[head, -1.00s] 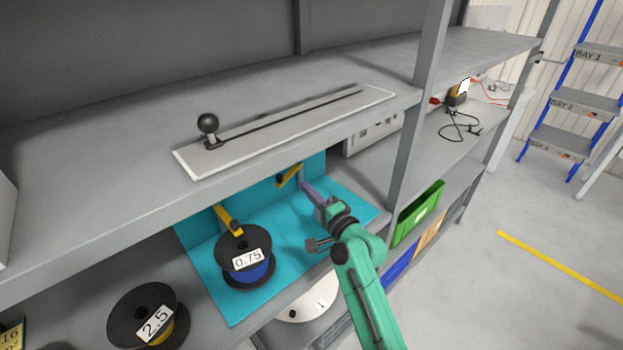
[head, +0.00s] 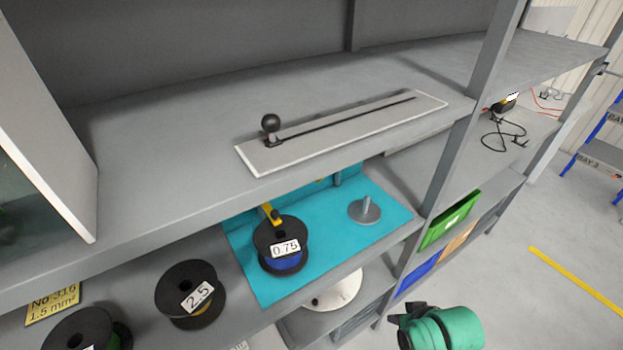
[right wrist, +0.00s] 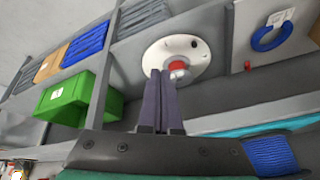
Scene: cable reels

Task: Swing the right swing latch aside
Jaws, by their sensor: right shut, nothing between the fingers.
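A yellow latch (head: 268,213) shows at the left of this bay, behind the black reel marked 0.75 (head: 281,245). A bare grey spindle on a round base (head: 365,210) stands in the right part. My right arm is at the bottom of the head view, in front of the shelves and clear of the bay. In the right wrist view my right gripper (right wrist: 162,74) is shut and empty. My left gripper is not in view.
A black reel marked 2.5 (head: 190,294) stands left of the bay. A grey slotted plate with a black knob (head: 270,123) lies on the upper shelf. A shelf post (head: 462,140) and a green bin (head: 450,220) are to the right. A white disc (head: 338,291) sits below.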

